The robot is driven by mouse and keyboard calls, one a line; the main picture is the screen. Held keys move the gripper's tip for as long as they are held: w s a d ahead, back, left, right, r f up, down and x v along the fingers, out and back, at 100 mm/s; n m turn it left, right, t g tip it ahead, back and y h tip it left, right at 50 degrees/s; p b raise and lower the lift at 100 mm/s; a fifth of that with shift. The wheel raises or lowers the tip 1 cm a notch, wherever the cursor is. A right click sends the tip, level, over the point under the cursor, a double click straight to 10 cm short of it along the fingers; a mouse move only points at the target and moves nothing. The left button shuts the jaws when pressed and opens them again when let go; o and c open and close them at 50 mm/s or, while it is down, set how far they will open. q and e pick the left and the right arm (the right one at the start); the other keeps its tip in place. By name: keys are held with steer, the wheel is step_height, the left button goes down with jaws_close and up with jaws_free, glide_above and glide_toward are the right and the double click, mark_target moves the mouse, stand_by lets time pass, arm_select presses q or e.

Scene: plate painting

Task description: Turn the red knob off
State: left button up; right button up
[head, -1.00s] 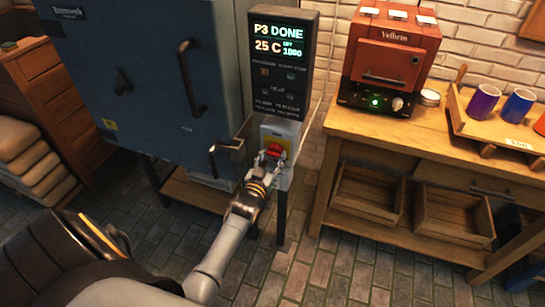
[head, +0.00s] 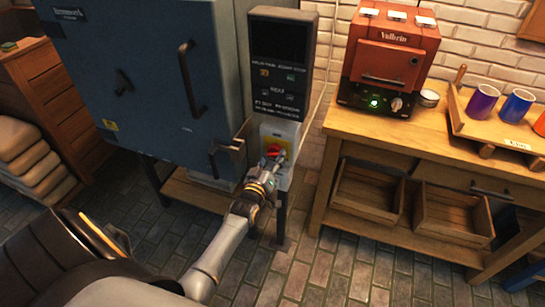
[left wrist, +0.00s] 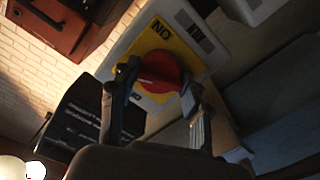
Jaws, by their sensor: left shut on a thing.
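The red knob (head: 275,150) sits on a yellow plate on a pale switch box (head: 283,133) below the kiln's control panel. In the left wrist view the knob (left wrist: 158,72) lies between the two fingers, with an "ON" label upside down on the yellow plate (left wrist: 178,40). My left gripper (head: 271,157) is shut on the knob, one finger on each side; it also shows in the left wrist view (left wrist: 158,88). The control panel's display (head: 283,40) is dark. My right gripper is not in view.
The large blue-grey kiln (head: 150,80) with door handles stands left of the switch. A wooden bench (head: 430,137) at the right bears a small red oven (head: 385,60) and a rack with mugs. Brick floor in front is open.

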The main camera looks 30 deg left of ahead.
arm_select(q)
steer(key=n, duration=0.3)
steer(key=shift+n, duration=0.3)
steer(key=shift+n+b, duration=1.15)
steer(key=shift+n, duration=3.35)
steer(key=shift+d, duration=0.1)
steer(key=o, duration=1.1)
steer(key=shift+r, duration=0.1)
